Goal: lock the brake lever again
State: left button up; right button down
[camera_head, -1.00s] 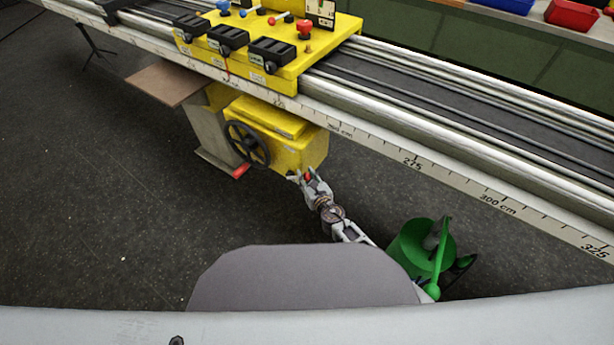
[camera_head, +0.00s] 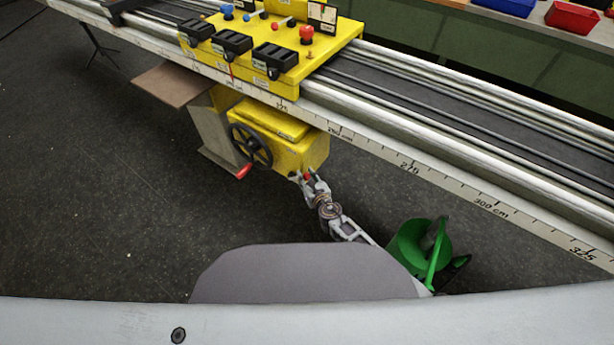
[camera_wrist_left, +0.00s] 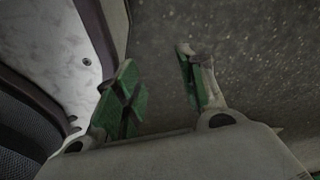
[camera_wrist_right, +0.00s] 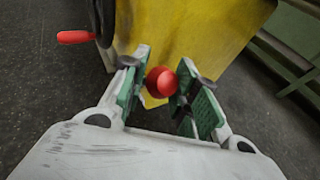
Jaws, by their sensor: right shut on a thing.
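The brake lever shows as a red ball knob (camera_wrist_right: 160,82) in the right wrist view, in front of the yellow housing (camera_wrist_right: 190,35). My right gripper (camera_wrist_right: 158,85) has its green-padded fingers on both sides of the knob and is shut on it. In the head view my right gripper (camera_head: 306,178) is at the lower right corner of the yellow housing (camera_head: 300,152), under the rail. The lever's shaft is hidden by the fingers. My left gripper (camera_wrist_left: 160,92) is open and empty in the left wrist view, above dark floor; it does not show in the head view.
A black handwheel (camera_head: 250,147) with a red handle (camera_head: 244,171) is left of my right gripper. The long rail with a centimetre scale (camera_head: 410,167) runs above. A brown board (camera_head: 172,84) juts out at left. A green object (camera_head: 420,250) stands at lower right.

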jog(key=shift+w+r+p, duration=0.2)
jog(key=shift+r+p, duration=0.15)
jog(key=shift+p, duration=0.5)
jog(key=shift+a+r+p, duration=0.15)
jog(key=shift+p, duration=0.45)
jog(key=shift+w+a+g+h+p, duration=0.1)
jog(key=shift+g+h+p, duration=0.25)
jog(key=shift+p, duration=0.3)
jog(key=shift+w+a+r+n+p, duration=0.15)
jog(key=shift+r+n+p, duration=0.15)
jog(key=shift+p, duration=0.9)
pick_arm(q)
jog(key=s+a+r, duration=0.2)
jog(key=s, duration=0.8)
jog(key=shift+a+g, duration=0.3)
pick_arm(e)
jog(key=shift+f+g, duration=0.15)
jog(key=shift+g, duration=0.1)
pick_arm(q)
jog(key=shift+s, duration=0.1)
pick_arm(e)
jog(key=c, duration=1.1)
grip_release()
jog(key=shift+s, duration=0.25)
